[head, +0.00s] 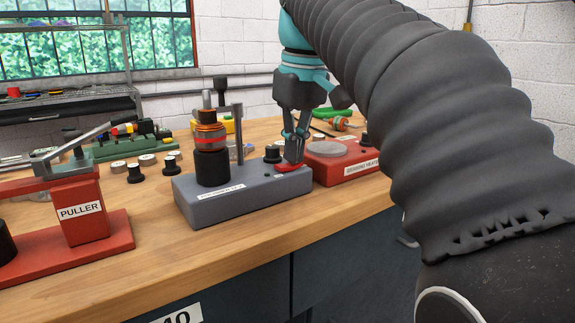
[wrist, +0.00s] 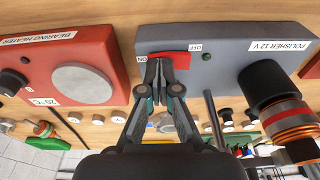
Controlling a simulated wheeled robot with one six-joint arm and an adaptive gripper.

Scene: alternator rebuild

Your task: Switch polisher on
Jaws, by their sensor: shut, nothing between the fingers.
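The polisher (head: 235,203) is a grey box with a copper-and-black rotor (head: 211,135) standing in a black holder at its left end. It also shows in the wrist view, labelled POLISHER 12 V (wrist: 230,45). Its red rocker switch (wrist: 182,60) lies between an ON label (wrist: 142,58) and an OFF label (wrist: 195,47). My gripper (wrist: 160,66) is shut and empty, its fingertips at the ON end of the rocker. It also shows at the switch in the head view (head: 292,160). Contact and rocker tilt are hard to tell. A small dark green lamp (wrist: 207,57) sits beside OFF.
A red bearing heater (head: 345,165) stands close on the right of the polisher in the head view. A red puller (head: 82,215) stands at the left. Several small parts and a green rack (head: 125,148) lie behind on the wooden bench (head: 150,230).

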